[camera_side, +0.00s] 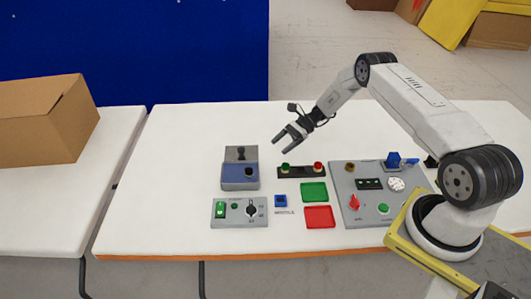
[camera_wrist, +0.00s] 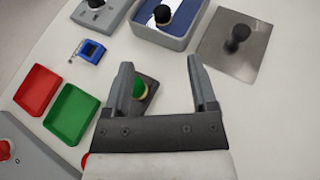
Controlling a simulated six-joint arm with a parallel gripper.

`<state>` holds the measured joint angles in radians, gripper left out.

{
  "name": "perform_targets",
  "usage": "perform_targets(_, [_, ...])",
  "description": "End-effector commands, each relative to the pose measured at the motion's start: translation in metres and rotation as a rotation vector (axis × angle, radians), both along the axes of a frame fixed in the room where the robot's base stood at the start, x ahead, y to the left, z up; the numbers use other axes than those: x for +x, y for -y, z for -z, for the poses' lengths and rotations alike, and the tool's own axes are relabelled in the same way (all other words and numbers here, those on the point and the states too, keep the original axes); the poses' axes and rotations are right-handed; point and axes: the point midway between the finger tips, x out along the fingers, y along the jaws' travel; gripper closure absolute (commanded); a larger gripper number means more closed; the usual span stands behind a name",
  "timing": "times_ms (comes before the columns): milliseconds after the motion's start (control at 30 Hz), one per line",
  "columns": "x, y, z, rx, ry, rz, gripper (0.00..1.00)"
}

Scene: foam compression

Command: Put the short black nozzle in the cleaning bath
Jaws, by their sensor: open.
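The cleaning bath is a grey box with a blue inside (camera_side: 240,184); it also shows at the top of the wrist view (camera_wrist: 150,36). A dark, round-topped piece (camera_wrist: 165,14) with a pale lower part stands in it. A black nozzle-like piece with a rounded top (camera_wrist: 238,36) stands upright on a grey metal plate (camera_wrist: 214,50) beside the bath; in the side view this piece (camera_side: 241,153) is behind the bath. I cannot tell which piece is the short nozzle. My gripper (camera_side: 279,145) is open and empty, above the table to the right of the plate; its fingers (camera_wrist: 161,65) point toward the bath.
A dark bar with green and red buttons (camera_side: 301,172) lies below my gripper. A green tray (camera_side: 314,192), a red tray (camera_side: 319,217), a small blue device (camera_side: 280,201) and a grey switch box (camera_side: 238,212) are in front. A control panel (camera_side: 381,193) stands right.

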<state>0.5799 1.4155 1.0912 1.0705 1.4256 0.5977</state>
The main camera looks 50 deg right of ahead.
Motion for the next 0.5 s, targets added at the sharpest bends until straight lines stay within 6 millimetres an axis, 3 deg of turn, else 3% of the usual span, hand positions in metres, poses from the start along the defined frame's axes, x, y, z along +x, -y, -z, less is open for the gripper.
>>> perform_targets(233, [-0.003,-0.019,-0.02,-0.128,0.022,-0.096,0.26])
perform_targets(500, [-0.023,-0.051,-0.054,-0.365,0.089,-0.301,0.26])
